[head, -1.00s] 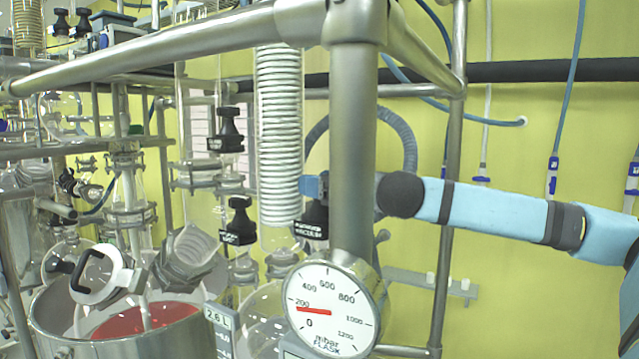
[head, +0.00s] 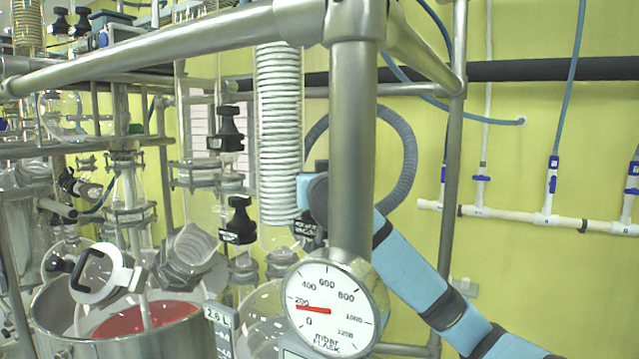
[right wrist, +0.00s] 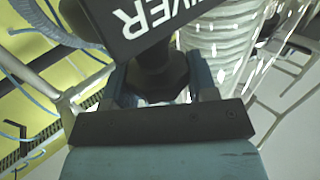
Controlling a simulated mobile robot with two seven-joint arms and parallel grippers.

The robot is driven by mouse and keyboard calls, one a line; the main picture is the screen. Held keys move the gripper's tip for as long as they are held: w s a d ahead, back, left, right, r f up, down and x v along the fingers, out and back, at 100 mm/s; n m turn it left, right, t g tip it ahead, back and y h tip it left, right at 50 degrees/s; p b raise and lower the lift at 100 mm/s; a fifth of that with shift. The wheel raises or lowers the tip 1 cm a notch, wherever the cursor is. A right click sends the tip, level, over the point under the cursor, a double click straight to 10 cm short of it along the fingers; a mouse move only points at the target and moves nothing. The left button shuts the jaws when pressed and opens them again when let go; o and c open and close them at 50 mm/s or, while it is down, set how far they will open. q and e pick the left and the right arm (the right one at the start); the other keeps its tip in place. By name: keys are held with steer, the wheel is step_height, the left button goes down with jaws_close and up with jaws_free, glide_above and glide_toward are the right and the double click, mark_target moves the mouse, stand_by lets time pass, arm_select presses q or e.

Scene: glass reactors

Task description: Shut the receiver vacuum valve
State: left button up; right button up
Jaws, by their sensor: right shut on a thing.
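The receiver vacuum valve is a black knob with a black label in white letters (head: 304,229), partly hidden behind the steel post in the head view. In the right wrist view the label (right wrist: 160,14) ends in "IVER" and sits tilted above the black knob (right wrist: 152,78). My right gripper (right wrist: 160,88) is shut on this knob, with a finger on each side. In the head view my right arm passes behind the post, and the fingertips are hard to make out. My left gripper is not in view.
The steel post (head: 352,150) and top rail (head: 160,52) stand before the valve. A round pressure gauge (head: 330,308) sits below. A coiled glass condenser (head: 280,130) is just left, and a grey hose (head: 408,150) loops behind. Another black valve (head: 238,222) stands further left.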

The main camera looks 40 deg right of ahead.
steer(key=m+g+h, duration=0.3)
steer(key=shift+a, duration=0.1)
steer(key=shift+w+f+m+g+h+b, duration=0.1)
steer(key=shift+m+g+h+b, duration=0.3)
steer(key=shift+m+g+h, duration=0.6)
steer(key=m+g+h, duration=0.1)
steer(key=g, duration=0.1)
steer(key=shift+g+b, duration=0.4)
steer(key=m+g+h+b, duration=0.1)
steer(key=m+g, duration=0.2)
steer(key=g, duration=0.1)
steer(key=shift+f+b, duration=0.1)
steer(key=shift+b, duration=0.2)
steer(key=m+g+b, duration=0.1)
steer(key=m+g, duration=0.1)
steer(key=g, duration=0.2)
steer(key=shift+h+b, duration=0.3)
steer(key=shift+m+g+b, duration=0.7)
steer(key=shift+m+g, duration=0.6)
steer(key=shift+g, duration=0.2)
steer(key=shift+r+g, duration=0.2)
steer(key=shift+g, duration=0.1)
steer(key=o, duration=0.9)
